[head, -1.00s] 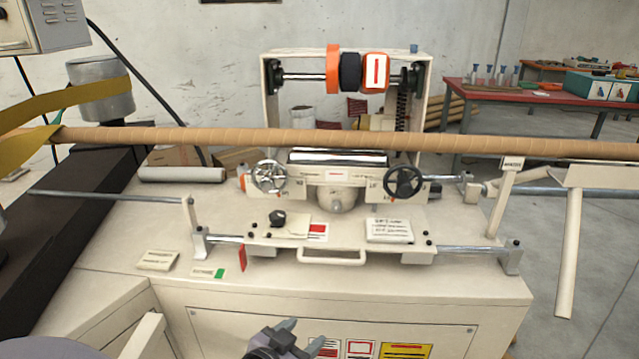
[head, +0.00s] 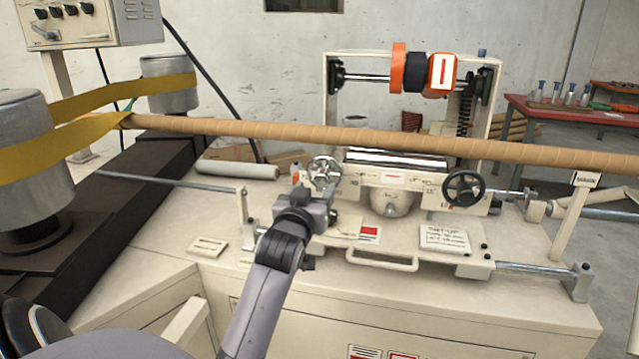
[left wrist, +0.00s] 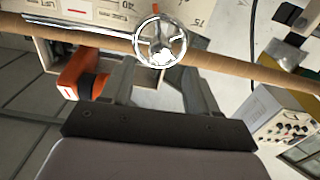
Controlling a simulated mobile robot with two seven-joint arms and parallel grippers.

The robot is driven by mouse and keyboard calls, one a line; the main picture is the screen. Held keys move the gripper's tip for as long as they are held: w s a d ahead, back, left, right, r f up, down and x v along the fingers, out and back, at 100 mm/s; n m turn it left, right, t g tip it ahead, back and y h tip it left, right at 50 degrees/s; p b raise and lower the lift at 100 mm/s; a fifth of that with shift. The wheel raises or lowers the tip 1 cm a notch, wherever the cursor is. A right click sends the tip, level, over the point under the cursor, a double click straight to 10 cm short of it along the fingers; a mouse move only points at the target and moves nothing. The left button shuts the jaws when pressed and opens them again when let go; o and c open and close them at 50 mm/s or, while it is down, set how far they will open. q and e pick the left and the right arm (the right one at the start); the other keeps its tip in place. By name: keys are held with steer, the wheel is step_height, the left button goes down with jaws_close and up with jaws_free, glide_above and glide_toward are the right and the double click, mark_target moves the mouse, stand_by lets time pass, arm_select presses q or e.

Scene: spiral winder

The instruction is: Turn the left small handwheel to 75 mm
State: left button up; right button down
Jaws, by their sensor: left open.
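The left small handwheel (head: 324,173) is a silver spoked wheel on the cream carriage in the head view. It also shows in the left wrist view (left wrist: 160,40), beyond the fingertips near the top. My left gripper (head: 325,203) is just in front of and below the handwheel in the head view. In the left wrist view its two fingers (left wrist: 158,78) are spread apart with nothing between them, and they look apart from the wheel. The scale reading is too small to make out. My right gripper does not show.
A black handwheel (head: 464,188) sits to the right on the same carriage. A long brown tube (head: 400,139) runs across behind and above the wheels. A bar handle (head: 382,262) sticks out at the front. A sign plate (head: 444,238) lies on the carriage top.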

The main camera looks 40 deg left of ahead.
mark_target(321, 180)
arm_select(q)
steer(key=shift+x, duration=2.55)
steer(key=c, duration=1)
